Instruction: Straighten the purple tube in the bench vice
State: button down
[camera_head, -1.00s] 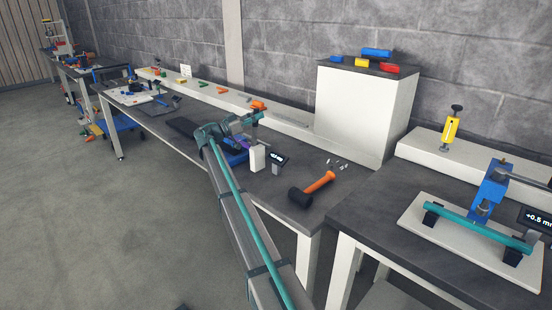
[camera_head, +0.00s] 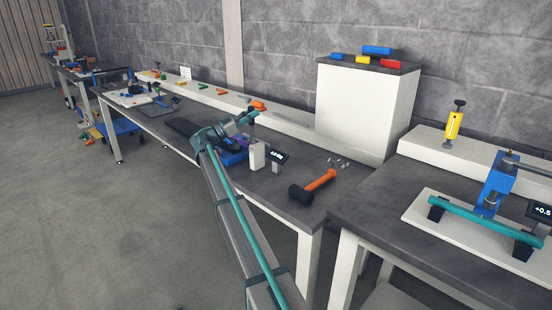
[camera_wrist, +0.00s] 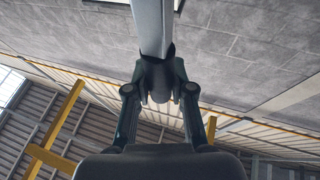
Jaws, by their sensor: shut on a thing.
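The blue bench vice (camera_head: 236,157) stands near the front edge of the middle bench, partly behind my arm. A small part of the purple tube (camera_head: 243,142) shows just above the vice; the rest is hidden, so I cannot tell how straight it is. My gripper (camera_head: 247,118) is above and close to the vice, small in the head view. In the wrist view my gripper (camera_wrist: 160,86) is shut on a grey bar (camera_wrist: 152,25), which runs away from the fingers to the top edge. I cannot tell whether the bar touches the tube.
A white block (camera_head: 257,156) and a small display (camera_head: 278,156) stand right of the vice. An orange-handled mallet (camera_head: 320,180) lies further right. A white cabinet (camera_head: 350,115) stands behind. The right bench holds a blue press (camera_head: 497,185) with a teal tube (camera_head: 470,219).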

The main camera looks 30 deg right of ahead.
jog(key=shift+s+a+f, duration=0.1)
jog(key=shift+a, duration=0.05)
jog(key=shift+w+d+n+y, duration=0.2)
jog(key=shift+d+y, duration=0.1)
jog(key=shift+d, duration=0.2)
jog(key=shift+w+d+n+y, duration=0.15)
jog(key=shift+d+y, duration=0.15)
jog(key=shift+d, duration=0.2)
jog(key=shift+w+d+f+n+y+p, duration=0.1)
jog(key=shift+w+d+n+y, duration=0.1)
jog(key=shift+d+y, duration=0.3)
jog(key=shift+w+d+f+n+y+p, duration=0.1)
jog(key=shift+w+d+f+y, duration=0.1)
jog(key=shift+d+y, duration=0.35)
jog(key=shift+w+d+f+n+y+p, duration=0.1)
jog(key=shift+w+d+n+y, duration=0.2)
jog(key=shift+d, duration=0.35)
jog(key=c, duration=1)
grip_release()
jog(key=shift+s, duration=0.1)
